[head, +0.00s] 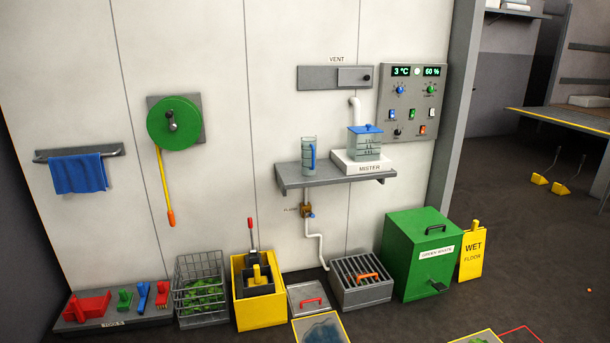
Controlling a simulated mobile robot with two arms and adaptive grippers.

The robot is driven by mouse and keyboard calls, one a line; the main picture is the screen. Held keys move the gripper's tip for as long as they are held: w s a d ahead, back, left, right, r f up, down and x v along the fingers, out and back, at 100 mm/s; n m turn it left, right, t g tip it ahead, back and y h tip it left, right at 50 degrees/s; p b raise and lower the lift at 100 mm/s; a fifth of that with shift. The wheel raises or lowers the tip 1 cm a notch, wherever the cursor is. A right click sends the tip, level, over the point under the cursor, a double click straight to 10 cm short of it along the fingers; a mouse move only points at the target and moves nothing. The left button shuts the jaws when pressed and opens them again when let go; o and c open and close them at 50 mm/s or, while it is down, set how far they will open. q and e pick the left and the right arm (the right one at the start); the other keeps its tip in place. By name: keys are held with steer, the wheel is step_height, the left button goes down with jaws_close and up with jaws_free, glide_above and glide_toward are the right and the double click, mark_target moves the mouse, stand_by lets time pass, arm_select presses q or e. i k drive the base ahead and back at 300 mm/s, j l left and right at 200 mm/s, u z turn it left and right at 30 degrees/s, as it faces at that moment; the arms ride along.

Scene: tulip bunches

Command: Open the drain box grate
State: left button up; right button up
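The drain box (364,297) is a grey box on the floor against the wall, below the shelf. Its dark slatted grate (347,272) lies flat over the top, with an orange handle (367,276) near the front right. A white drain pipe (322,248) comes down the wall to the back of the box. Neither of my grippers shows in the head view.
The green waste bin (407,270) stands close to the right of the box. A grey lid with a red handle (311,301) is close on the left, with a yellow mop bucket (258,313) beyond. A yellow-edged tray (320,330) lies in front. Open floor (400,325) lies front right.

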mark_target(360, 267)
steer(key=i, duration=0.65)
steer(key=i+l+u, duration=0.1)
steer(key=i, duration=0.55)
steer(key=i+l, duration=0.1)
steer(key=i, duration=0.5)
steer(key=i+j+u, duration=0.05)
